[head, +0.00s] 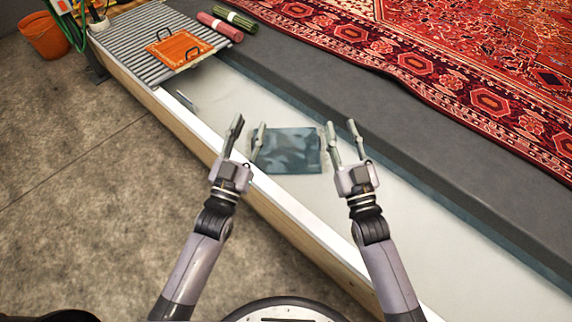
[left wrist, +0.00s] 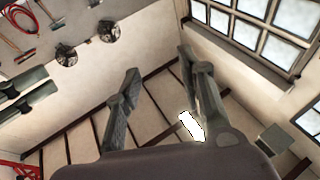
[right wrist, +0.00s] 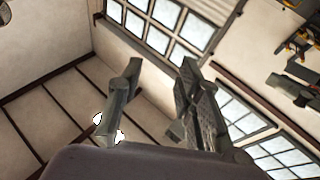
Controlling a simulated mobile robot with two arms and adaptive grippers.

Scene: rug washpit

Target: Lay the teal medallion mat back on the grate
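A teal-blue mat (head: 288,150) with a mottled pattern lies in the pale trough in the head view, apart from the grate. The slatted grey grate (head: 135,42) is at the upper left, across the trough's far end. My left gripper (head: 249,125) is open at the mat's left edge in the picture, and my right gripper (head: 341,126) is open at its right edge. Both look raised above the trough, and I cannot tell any contact. The left wrist view shows open, empty fingers (left wrist: 158,62). The right wrist view shows the same (right wrist: 160,62). No mat shows in either.
A large red rug (head: 470,60) covers the floor beyond the dark ledge (head: 420,120). An orange bucket (head: 45,36) stands far left.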

